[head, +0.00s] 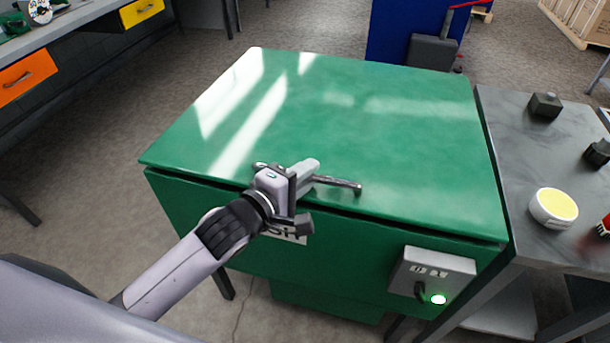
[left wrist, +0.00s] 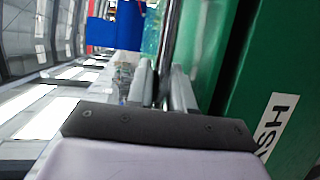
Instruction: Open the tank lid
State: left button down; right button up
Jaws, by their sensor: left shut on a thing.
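The green tank lid (head: 350,125) lies flat and closed on the green tank (head: 340,250) in the head view, with a thin dark gap along its front edge. A metal bar handle (head: 340,183) runs along the lid's front edge. My left gripper (head: 303,178) comes in from the left and is shut on the handle, near its middle. In the left wrist view the handle (left wrist: 171,45) passes between the two fingers (left wrist: 165,90). The gripper hides part of the handle and of the white label below. My right gripper is not in view.
A control box (head: 432,273) with a lit green button is on the tank's front right. A grey table (head: 515,130) with a yellow-topped round tin (head: 554,208) stands close on the right. A workbench (head: 75,40) with drawers is at the upper left. Open floor lies left of the tank.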

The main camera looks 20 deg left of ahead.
pick_arm(q)
jog(key=w+r+p, duration=0.2)
jog(key=w+r, duration=0.2)
jog(key=r, duration=0.7)
jog(key=w+r+p, duration=0.3)
jog(key=w+r, duration=0.2)
jog(key=r, duration=0.6)
jog(key=w+r+g+p, duration=0.1)
jog(key=w+r, duration=0.4)
jog(key=r, duration=0.7)
jog(key=shift+w+p, duration=0.25)
jog(key=shift+p, duration=0.5)
